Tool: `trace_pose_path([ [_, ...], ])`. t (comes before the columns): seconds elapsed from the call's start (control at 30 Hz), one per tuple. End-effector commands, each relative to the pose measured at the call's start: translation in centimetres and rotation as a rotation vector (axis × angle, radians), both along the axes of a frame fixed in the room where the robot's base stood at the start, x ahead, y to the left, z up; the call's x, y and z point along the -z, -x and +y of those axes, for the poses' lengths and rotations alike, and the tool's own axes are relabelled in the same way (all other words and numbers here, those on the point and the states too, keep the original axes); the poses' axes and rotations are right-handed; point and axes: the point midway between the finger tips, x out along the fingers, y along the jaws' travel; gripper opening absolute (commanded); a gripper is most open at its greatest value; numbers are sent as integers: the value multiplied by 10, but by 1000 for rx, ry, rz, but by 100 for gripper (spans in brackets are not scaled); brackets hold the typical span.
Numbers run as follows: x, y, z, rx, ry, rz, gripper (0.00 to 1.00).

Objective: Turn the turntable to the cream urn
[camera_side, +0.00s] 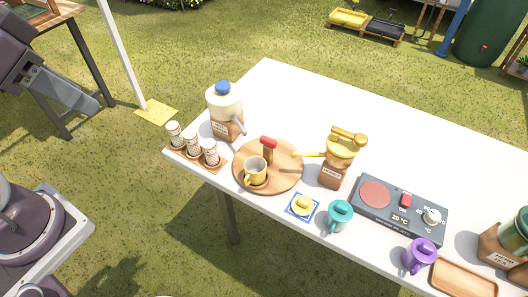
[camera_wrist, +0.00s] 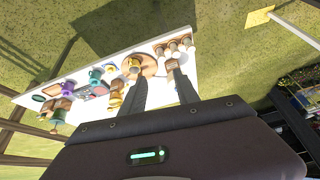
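The turntable (camera_side: 287,176) is a round wooden disc on the white table. A yellowish cup (camera_side: 255,171) stands on its near-left part, and an upright wooden post with a red top (camera_side: 268,143) stands toward its back. The cream urn (camera_side: 226,102), with a blue lid, wooden base and grey spout, stands behind and left of the turntable. The turntable also shows in the wrist view (camera_wrist: 149,60). My gripper (camera_wrist: 159,78) is open and empty, its two fingers apart. It is well away from the turntable; the side view shows my arm at upper left.
Several small jars on a wooden tray (camera_side: 193,158) stand left of the turntable. A yellow-topped dispenser (camera_side: 338,158) stands right, its arm reaching the disc's edge. A yellow item on a blue tile (camera_side: 302,206), teal pot (camera_side: 340,217) and hotplate (camera_side: 398,209) lie nearby. The table's back is clear.

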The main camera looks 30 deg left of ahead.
Motion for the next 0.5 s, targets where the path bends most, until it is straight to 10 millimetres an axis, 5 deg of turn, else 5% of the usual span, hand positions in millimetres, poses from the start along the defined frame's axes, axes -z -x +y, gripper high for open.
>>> trace_pose_path([
  [0.13, -12, -80, -20, 309, -110, 108, 37],
  [0.23, 3, -143, -44, 563, -184, 180, 37],
  [0.4, 79, -237, -98, 1009, -283, 290, 37],
  [0.5, 134, -267, -125, 1220, -316, 332, 37],
])
